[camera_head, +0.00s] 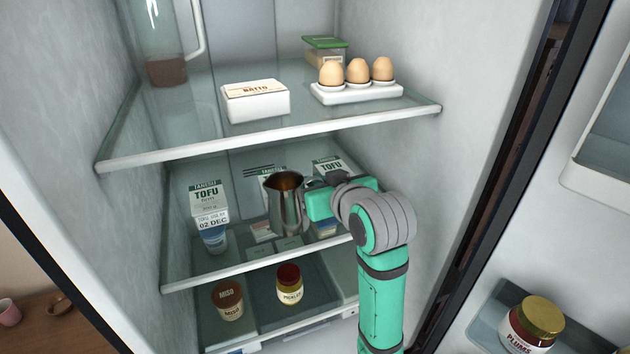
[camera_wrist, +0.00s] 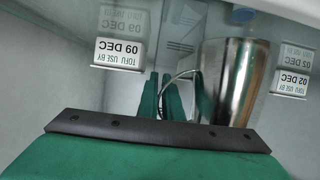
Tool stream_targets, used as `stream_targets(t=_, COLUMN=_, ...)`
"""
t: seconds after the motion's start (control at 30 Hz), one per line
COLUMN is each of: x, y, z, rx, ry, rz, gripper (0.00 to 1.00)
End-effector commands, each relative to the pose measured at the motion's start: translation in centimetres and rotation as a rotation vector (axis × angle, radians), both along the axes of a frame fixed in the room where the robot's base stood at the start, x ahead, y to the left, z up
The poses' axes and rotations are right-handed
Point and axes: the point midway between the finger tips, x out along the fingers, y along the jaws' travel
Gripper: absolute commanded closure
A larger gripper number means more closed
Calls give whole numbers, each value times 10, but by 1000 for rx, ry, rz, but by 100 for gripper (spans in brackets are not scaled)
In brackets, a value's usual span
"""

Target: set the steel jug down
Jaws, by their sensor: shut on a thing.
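The steel jug (camera_head: 289,210) is upright at the middle glass shelf (camera_head: 222,268) of the fridge, with brown contents showing at its mouth. My gripper (camera_head: 309,196) reaches in from the right and is shut on the jug's handle side. In the wrist view the shiny jug (camera_wrist: 232,78) stands right of my green fingers (camera_wrist: 163,97), with its thin handle running to them. I cannot tell whether the jug's base touches the shelf or hangs just above it.
Tofu cartons stand on the same shelf at left (camera_head: 207,199) and behind my gripper (camera_head: 331,168). Low boxes (camera_head: 262,231) lie by the jug; jars (camera_head: 290,284) sit below.

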Motion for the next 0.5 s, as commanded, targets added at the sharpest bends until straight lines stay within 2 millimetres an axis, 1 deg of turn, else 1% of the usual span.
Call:
stream_targets(t=0.1, x=0, y=0, z=0, rx=0, ry=0, rz=0, gripper=100)
stream_targets(t=0.13, x=0, y=0, z=0, rx=0, ry=1, rz=0, gripper=90)
stream_targets(t=0.2, x=0, y=0, z=0, rx=0, ry=1, rz=0, gripper=75)
stream_targets(t=0.5, x=0, y=-1, z=1, rx=-1, ry=1, rz=-1, gripper=75)
